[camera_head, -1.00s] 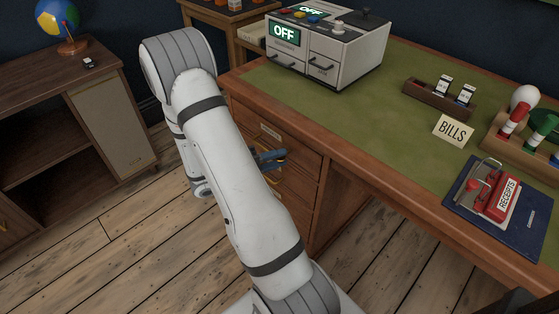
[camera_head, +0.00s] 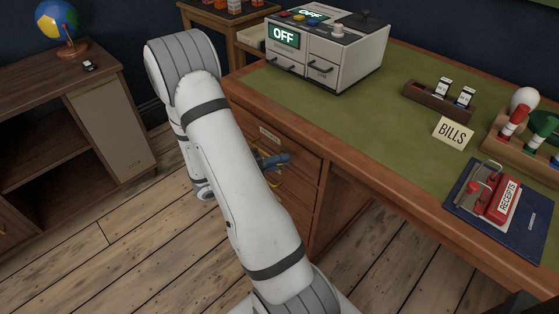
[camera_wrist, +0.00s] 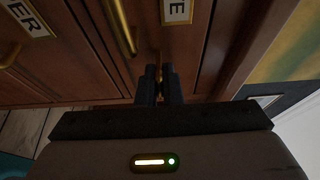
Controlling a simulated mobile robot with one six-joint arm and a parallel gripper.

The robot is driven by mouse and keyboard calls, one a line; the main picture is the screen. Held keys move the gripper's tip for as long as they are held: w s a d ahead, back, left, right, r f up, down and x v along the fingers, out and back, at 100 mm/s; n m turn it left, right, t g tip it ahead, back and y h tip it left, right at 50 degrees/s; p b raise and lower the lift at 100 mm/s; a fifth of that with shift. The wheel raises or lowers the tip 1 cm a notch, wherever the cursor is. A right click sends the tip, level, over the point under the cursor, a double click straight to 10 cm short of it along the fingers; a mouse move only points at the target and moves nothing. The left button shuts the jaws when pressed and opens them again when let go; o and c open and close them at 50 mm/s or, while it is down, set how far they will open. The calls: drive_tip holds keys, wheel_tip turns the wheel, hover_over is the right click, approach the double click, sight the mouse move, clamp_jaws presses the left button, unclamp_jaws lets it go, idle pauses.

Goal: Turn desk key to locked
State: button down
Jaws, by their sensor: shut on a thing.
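The brown wooden desk (camera_head: 345,170) with a green top fills the right of the head view. My gripper (camera_wrist: 158,88) is shut in the wrist view, its dark fingers close together at the drawer fronts. A small brass piece, apparently the desk key (camera_wrist: 159,72), shows between the fingertips, mostly hidden by them. Its turned angle cannot be made out. In the head view my gripper (camera_head: 273,161) shows as a small blue-grey shape against the drawers, partly behind my arm.
A brass handle (camera_wrist: 122,27) lies just left of the fingers in the wrist view. A grey machine reading OFF (camera_head: 325,52), a BILLS sign (camera_head: 453,132) and a blue clipboard (camera_head: 530,226) sit on the desk. A shelf unit (camera_head: 60,85) stands at left.

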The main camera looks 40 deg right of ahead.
drive_tip(key=shift+d+r+p, duration=0.15)
drive_tip(key=shift+p, duration=0.2)
drive_tip(key=shift+r+m+y+p, duration=0.1)
drive_tip(key=shift+m+y+p, duration=0.2)
drive_tip(key=shift+m+p, duration=0.35)
drive_tip(key=shift+m+t+y+p, duration=0.4)
drive_tip(key=shift+m+p, duration=0.6)
drive_tip(key=shift+m, duration=0.05)
drive_tip(key=shift+m+t+y+p, duration=0.4)
drive_tip(key=shift+m+p, duration=0.1)
drive_tip(key=shift+m, duration=0.6)
drive_tip(key=shift+f+m+t, duration=0.25)
drive_tip(key=shift+m+t, duration=0.35)
drive_tip(key=shift+m, duration=0.4)
drive_tip(key=m+t+b, duration=0.1)
drive_tip(key=m, duration=0.1)
drive_tip(key=m+t+y+b, duration=0.1)
drive_tip(key=b, duration=0.1)
drive_tip(key=shift+f+m+b, duration=0.2)
drive_tip(key=shift+m+b, duration=0.1)
drive_tip(key=shift+m, duration=0.1)
drive_tip(key=m+t+b, duration=0.1)
drive_tip(key=m+b, duration=0.1)
drive_tip(key=b, duration=0.1)
drive_tip(key=shift+r+t, duration=0.1)
drive_tip(key=shift+t, duration=0.3)
drive_tip(key=shift+y, duration=0.3)
